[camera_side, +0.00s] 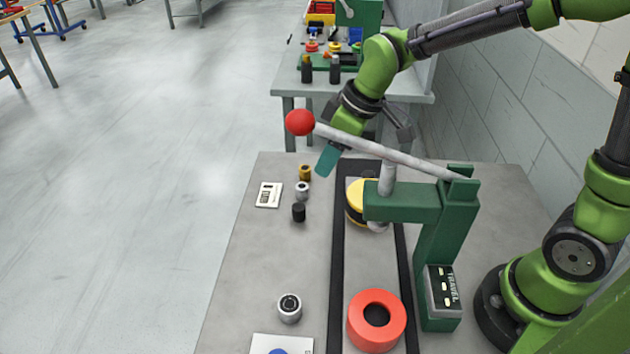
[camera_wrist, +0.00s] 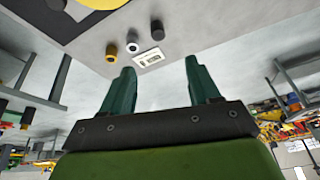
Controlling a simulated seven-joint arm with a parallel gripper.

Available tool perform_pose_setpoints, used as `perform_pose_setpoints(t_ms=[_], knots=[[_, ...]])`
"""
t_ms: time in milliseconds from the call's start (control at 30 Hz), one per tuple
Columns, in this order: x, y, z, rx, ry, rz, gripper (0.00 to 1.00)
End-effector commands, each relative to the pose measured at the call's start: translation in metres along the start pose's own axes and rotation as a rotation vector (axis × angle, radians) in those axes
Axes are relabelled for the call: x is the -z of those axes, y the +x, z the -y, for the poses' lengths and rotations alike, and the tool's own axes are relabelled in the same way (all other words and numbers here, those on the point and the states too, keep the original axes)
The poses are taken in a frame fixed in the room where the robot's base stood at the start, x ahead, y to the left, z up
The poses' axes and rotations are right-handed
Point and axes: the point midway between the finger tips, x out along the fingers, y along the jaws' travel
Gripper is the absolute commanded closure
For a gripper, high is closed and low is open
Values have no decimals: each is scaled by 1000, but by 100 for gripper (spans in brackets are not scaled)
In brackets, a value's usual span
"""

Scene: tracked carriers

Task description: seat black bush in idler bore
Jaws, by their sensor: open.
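The black bush (camera_side: 299,212) stands upright on the grey bench, nearest in a row with a silver bush (camera_side: 302,190) and a brass bush (camera_side: 305,172). The black bush also shows in the wrist view (camera_wrist: 157,29), beyond the fingertips. My gripper (camera_wrist: 159,66) is open and empty, above the far end of the bench and apart from the bushes. Which wheel is the idler I cannot tell.
The green press (camera_side: 432,240) stands on the right, its grey lever (camera_side: 385,154) with a red knob (camera_side: 300,122) reaching over the bench. A silver cylinder (camera_side: 289,311) stands front left. A marked card (camera_side: 268,195) lies left of the bushes. The bench between is clear.

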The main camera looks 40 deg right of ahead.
Motion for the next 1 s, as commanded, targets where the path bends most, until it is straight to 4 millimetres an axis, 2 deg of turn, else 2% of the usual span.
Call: perform_pose_setpoints(t_ms=[67,167,600,700,933,1000], knots=[[7,-4,-1,-10,-66,-21,39],[6,3,-2,-10,-96,-18,39],[7,92,-2,-10,-96,-17,39],[7,104,-3,-10,-93,-18,39],[7,120,-3,-11,-93,-18,39],[6,131,-3,-10,-92,-16,39]])
